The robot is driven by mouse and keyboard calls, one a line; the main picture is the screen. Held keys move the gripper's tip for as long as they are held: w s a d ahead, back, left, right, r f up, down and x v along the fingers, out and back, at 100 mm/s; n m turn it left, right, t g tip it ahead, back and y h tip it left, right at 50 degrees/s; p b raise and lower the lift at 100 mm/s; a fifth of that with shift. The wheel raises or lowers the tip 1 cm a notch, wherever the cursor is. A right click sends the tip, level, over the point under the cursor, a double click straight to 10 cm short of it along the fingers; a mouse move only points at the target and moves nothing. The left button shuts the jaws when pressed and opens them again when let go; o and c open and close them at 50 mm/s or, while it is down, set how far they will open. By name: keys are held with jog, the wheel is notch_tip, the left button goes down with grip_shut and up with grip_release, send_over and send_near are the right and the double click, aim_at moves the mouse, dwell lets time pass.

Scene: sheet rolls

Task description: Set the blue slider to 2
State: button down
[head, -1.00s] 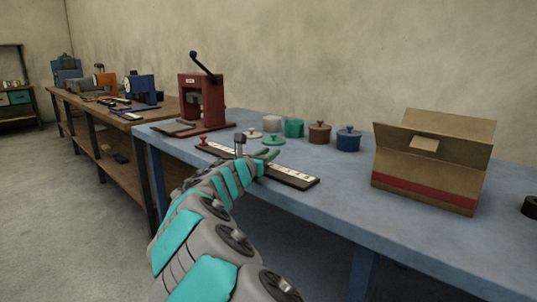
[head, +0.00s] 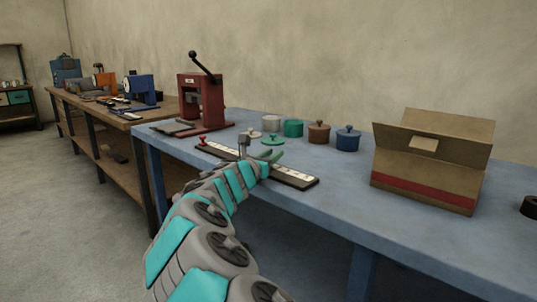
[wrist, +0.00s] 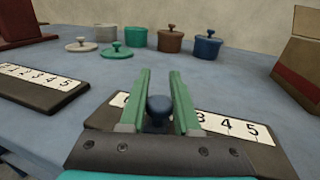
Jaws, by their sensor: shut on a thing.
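The blue slider's knob (wrist: 159,108) stands between the green fingers of my gripper (wrist: 160,76) in the wrist view. The fingers are shut on it. Its dark base with a white number scale (wrist: 225,124) runs to both sides; 3, 4 and 5 show right of the fingers, and part of a lower mark shows at left. The marks by the knob are hidden by the fingers, so its exact setting cannot be read. In the head view my gripper (head: 268,157) is over the scale strips, and the blue knob is hidden there.
A second number strip (wrist: 40,78) lies to the left; a red knob (head: 202,140) shows in the head view. Lidded pots (head: 319,132) stand behind, a cardboard box (head: 425,170) at right, and a red press (head: 202,100) at left.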

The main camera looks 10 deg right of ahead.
jog(key=shift+s+d, duration=0.45)
jog(key=shift+s, duration=0.15)
jog(key=c, duration=0.6)
grip_release()
jog(key=shift+a, duration=0.1)
jog(key=shift+v, duration=3.8)
